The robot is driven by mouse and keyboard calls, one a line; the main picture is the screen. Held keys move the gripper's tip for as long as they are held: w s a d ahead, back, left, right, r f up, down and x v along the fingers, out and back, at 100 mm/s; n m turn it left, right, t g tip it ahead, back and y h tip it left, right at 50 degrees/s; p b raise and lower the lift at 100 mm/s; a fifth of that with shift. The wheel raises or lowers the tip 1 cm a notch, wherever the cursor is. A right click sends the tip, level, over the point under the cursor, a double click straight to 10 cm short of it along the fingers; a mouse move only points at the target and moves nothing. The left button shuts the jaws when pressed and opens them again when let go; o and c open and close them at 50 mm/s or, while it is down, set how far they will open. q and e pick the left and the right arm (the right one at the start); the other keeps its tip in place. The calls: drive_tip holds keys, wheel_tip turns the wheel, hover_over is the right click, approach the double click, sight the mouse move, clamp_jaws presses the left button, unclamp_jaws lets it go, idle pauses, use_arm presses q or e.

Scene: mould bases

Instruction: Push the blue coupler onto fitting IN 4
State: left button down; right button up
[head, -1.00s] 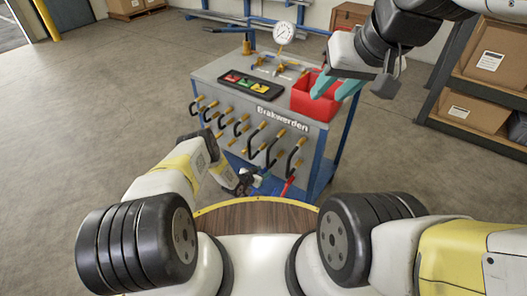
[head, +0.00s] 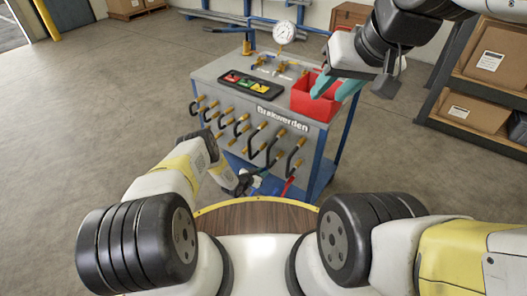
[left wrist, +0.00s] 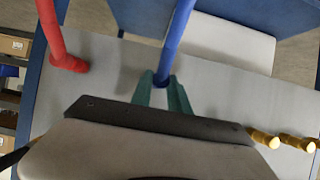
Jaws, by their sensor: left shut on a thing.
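My left gripper (left wrist: 163,97) is shut on the blue coupler (left wrist: 168,65), with its teal fingers on either side of it in the left wrist view. A blue hose runs up from the coupler in that view. In the head view my left gripper (head: 260,179) is low in front of the cart's front panel, and the coupler there is too small to make out clearly. Brass fittings (left wrist: 265,139) stick out of the grey panel, apart from the coupler. Labels are unreadable, so I cannot tell which is IN 4. My right gripper (head: 338,87) is open and empty near the red bin.
The cart (head: 232,67) carries a red bin (head: 311,100), a black tray (head: 247,84) and a gauge (head: 284,32). Several black hoses loop between brass fittings on its front. A red hose (left wrist: 56,40) hangs beside the blue one. A shelf of boxes (head: 475,113) stands at the right.

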use_arm(q)
drive_tip(key=shift+s+a, duration=0.7)
drive_tip(key=shift+s, duration=0.2)
drive_tip(key=shift+s+a, duration=0.65)
drive_tip(key=shift+s, duration=0.25)
drive_tip(key=s+a, duration=0.3)
drive_tip(key=s, duration=0.2)
drive_tip(key=shift+a, duration=0.25)
drive_tip(key=shift+w+r, duration=0.1)
